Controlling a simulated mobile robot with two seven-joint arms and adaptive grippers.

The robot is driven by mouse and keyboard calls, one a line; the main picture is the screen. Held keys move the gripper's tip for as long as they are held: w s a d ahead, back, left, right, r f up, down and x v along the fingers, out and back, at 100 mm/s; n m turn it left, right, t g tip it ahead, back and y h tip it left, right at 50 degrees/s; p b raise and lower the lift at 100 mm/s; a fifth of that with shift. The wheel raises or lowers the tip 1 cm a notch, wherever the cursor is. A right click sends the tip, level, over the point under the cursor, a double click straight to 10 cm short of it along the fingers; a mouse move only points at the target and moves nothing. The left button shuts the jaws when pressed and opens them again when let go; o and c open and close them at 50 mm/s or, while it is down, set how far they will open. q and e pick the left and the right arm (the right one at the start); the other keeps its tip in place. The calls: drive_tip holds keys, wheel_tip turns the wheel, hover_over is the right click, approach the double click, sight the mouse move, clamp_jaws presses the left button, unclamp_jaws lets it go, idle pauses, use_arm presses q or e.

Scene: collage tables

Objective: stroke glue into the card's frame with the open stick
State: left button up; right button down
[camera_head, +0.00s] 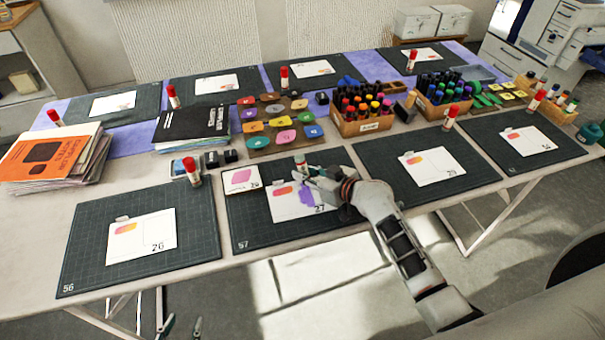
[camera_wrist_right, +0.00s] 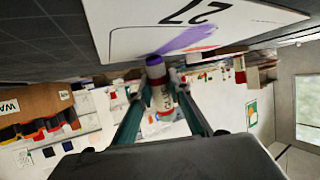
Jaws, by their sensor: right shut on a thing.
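The white card marked 27 (camera_head: 283,212) lies on the dark mat numbered 57 (camera_head: 262,232), with an orange-pink patch and a purple glue streak (camera_head: 308,197) on it. My right gripper (camera_head: 312,176) is shut on the glue stick (camera_head: 300,166) over this card. In the right wrist view the glue stick (camera_wrist_right: 161,92) sits between both fingers, its purple end at the card (camera_wrist_right: 125,42), by the purple streak (camera_wrist_right: 196,38). I cannot tell whether it touches. My left gripper (camera_head: 182,327) is at the bottom edge, below the table, fingers apart and empty.
A small card with a pink shape (camera_head: 240,178) lies beside card 27. A capped glue stick (camera_head: 191,172) stands left of it. Marker boxes (camera_head: 362,127) and colored pads (camera_head: 254,142) stand behind. Neighboring mats hold card 26 (camera_head: 150,240) and another card (camera_head: 437,172).

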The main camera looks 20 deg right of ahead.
drive_tip(key=shift+s+d, duration=0.15)
drive_tip(key=shift+d, duration=0.55)
drive_tip(key=shift+s+p, duration=0.55)
drive_tip(key=shift+s, duration=0.25)
drive_tip(key=shift+s+a+p, duration=0.1)
drive_tip(key=shift+s+p, duration=0.25)
drive_tip(key=shift+s, duration=1.25)
drive_tip(key=shift+s, duration=0.1)
drive_tip(key=shift+s, duration=0.65)
drive_tip(key=shift+d, duration=0.5)
